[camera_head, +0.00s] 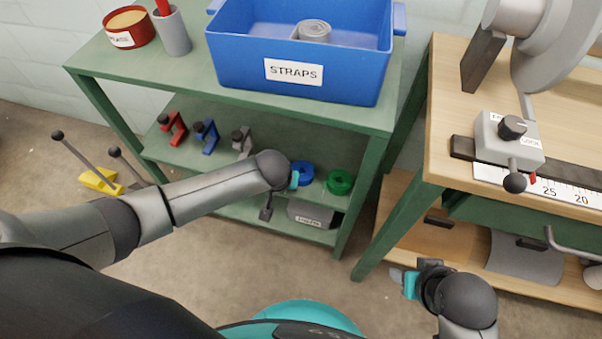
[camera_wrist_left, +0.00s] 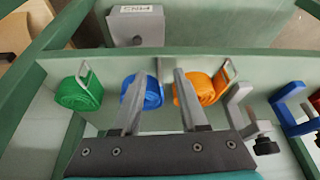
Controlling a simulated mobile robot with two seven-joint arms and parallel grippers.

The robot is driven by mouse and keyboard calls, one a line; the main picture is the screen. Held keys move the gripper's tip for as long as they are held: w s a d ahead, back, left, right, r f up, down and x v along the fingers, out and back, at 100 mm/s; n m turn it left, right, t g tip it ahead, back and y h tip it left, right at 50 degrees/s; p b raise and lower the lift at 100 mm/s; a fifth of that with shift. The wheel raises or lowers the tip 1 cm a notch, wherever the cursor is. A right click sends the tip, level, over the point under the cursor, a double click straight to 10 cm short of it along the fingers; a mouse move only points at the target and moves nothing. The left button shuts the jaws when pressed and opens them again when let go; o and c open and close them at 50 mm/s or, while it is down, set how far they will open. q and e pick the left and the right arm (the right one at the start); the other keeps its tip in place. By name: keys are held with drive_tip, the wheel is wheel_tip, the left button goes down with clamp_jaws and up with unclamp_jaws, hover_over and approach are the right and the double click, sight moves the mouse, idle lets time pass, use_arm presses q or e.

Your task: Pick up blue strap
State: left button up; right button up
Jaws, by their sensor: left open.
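The blue strap (camera_head: 304,171) is a rolled coil on the green rack's middle shelf, between the green strap (camera_head: 340,182) and an orange strap. In the left wrist view, the blue strap (camera_wrist_left: 142,91) lies just behind and left of the left finger's tip, with the green strap (camera_wrist_left: 79,92) to its left and the orange strap (camera_wrist_left: 199,89) to its right. My left gripper (camera_wrist_left: 162,74) is open and empty, with its gap over the space between blue and orange. In the head view my left wrist hides the orange strap. My right gripper (camera_head: 403,279) hangs low near the wooden bench, its jaws unclear.
A blue bin (camera_head: 297,87) labelled STRAPS, with a grey coil inside, stands on the rack's top. Red, blue and grey clamps (camera_head: 207,136) stand left on the shelf. A labelled grey box (camera_wrist_left: 136,25) sits beyond the straps. The wooden bench (camera_head: 445,75) is at right.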

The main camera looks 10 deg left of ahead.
use_arm(q)
clamp_jaws()
idle(1.3)
